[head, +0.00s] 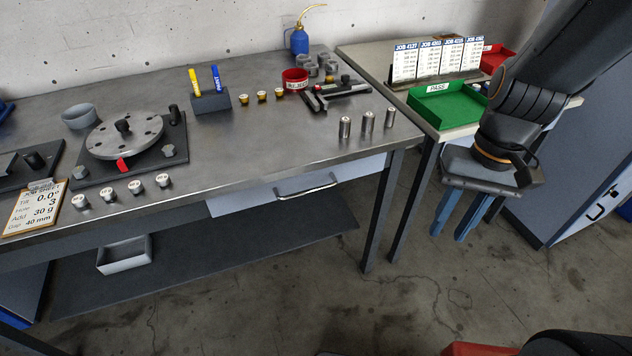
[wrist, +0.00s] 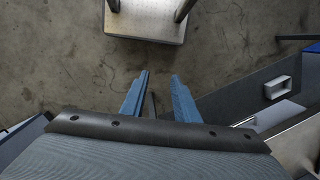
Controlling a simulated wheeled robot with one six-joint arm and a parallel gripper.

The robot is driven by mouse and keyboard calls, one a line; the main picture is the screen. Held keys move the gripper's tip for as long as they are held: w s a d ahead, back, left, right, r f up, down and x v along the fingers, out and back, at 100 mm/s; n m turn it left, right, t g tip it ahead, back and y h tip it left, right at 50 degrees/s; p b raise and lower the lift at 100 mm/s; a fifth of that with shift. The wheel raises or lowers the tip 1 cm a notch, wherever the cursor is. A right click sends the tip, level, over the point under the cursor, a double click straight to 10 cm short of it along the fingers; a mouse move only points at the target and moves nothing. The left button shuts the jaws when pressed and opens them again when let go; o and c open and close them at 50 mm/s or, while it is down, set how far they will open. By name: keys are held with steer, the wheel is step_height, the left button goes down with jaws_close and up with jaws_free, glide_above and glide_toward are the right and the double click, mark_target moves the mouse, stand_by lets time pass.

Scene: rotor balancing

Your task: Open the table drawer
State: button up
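The table drawer (head: 240,199) is a light grey front under the right part of the steel workbench top (head: 270,150). Its silver bar handle (head: 307,187) faces me, and the front looks flush with the bench, so the drawer appears shut. My gripper (head: 454,232) hangs to the right of the bench, in front of the side table, well apart from the handle. Its two blue fingers point down and are spread with nothing between them. In the wrist view the fingers (wrist: 160,85) are also apart, over bare floor.
A bench leg (head: 385,210) stands between the drawer and my gripper. The side table (head: 450,130) holds a green PASS tray (head: 450,106) and job cards. A lower shelf (head: 210,260) with a grey bin (head: 124,256) lies under the drawer.

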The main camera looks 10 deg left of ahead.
steer(key=w+a+f+g+y+b, duration=0.25)
steer(key=a+f+y, duration=0.2)
steer(key=a, duration=0.35)
steer(key=y+b, duration=0.3)
steer(key=y, duration=0.8)
glide_toward(310, 189)
steer(key=w+x, duration=0.1)
steer(key=x, duration=0.1)
steer(key=shift+t, duration=0.45)
steer(key=s+a, duration=0.1)
steer(key=a, duration=0.1)
steer(key=a+p, duration=0.1)
steer(key=a, duration=0.2)
steer(key=s+a+f, duration=0.1)
steer(key=a, duration=0.1)
steer(key=shift+s+a+f, duration=0.1)
steer(key=shift+s+a, duration=0.25)
steer(key=shift+a, duration=0.05)
steer(key=shift+c, duration=0.3)
jaws_close()
